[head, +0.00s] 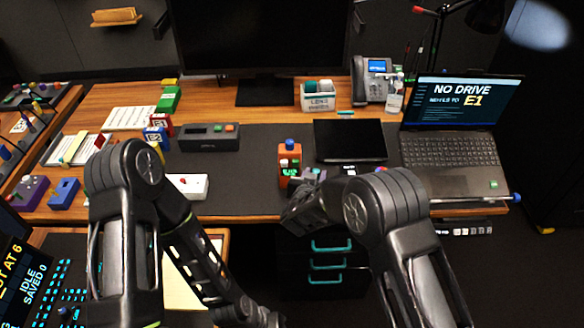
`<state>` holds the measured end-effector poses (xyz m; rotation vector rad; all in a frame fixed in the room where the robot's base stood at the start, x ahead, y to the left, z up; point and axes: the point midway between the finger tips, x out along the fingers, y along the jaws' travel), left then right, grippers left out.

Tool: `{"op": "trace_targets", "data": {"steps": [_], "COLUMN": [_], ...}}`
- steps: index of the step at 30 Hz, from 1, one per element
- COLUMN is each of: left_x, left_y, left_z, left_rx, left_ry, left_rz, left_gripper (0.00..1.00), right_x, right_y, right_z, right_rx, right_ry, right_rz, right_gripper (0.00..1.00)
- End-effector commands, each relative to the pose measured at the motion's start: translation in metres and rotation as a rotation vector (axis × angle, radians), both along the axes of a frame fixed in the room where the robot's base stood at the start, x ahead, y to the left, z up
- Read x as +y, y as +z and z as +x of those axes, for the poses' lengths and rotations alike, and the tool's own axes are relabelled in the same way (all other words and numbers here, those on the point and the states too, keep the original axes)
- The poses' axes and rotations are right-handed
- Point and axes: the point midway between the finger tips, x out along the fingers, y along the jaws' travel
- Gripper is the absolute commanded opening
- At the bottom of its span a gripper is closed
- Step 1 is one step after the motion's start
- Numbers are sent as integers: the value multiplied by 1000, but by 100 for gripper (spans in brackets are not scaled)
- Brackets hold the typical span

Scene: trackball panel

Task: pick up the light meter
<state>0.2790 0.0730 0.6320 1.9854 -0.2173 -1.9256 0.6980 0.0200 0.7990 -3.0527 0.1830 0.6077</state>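The light meter appears to be the upright orange device (290,155) with a blue knob or dome on top and a small green display. It stands on the dark desk mat, just right of the desk's middle in the head view. My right gripper (309,181) is close in front of it and slightly to its right, overlapping its lower right side in the picture. I cannot tell whether the fingers touch it or how far apart they are. My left arm hangs low in front of the desk, with its gripper end (268,318) at the bottom edge, its fingers unclear.
A black tablet (349,140) lies just right of the orange device. A laptop (455,130) stands further right. A grey box with buttons (209,138) and a white switch box (188,186) are to the left. Bare mat (245,170) lies between them and the device.

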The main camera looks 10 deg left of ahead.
Motion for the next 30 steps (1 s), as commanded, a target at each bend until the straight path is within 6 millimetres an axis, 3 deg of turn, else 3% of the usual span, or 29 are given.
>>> {"op": "trace_targets", "data": {"steps": [10, 29, 30], "left_x": [1, 1, 1], "left_y": [11, 10, 10], "left_z": [-1, -1, -1], "left_rx": [4, 4, 4], "left_ry": [1, 1, 1], "left_rz": [2, 2, 2], "left_gripper": [36, 36, 36], "right_x": [-5, -5, -5], "right_y": [-15, -15, -15], "right_z": [39, 41, 41], "right_rx": [0, 0, 0], "right_ry": [-1, 0, 0], "right_rz": [0, 0, 0], "right_gripper": [34, 34, 30]}}
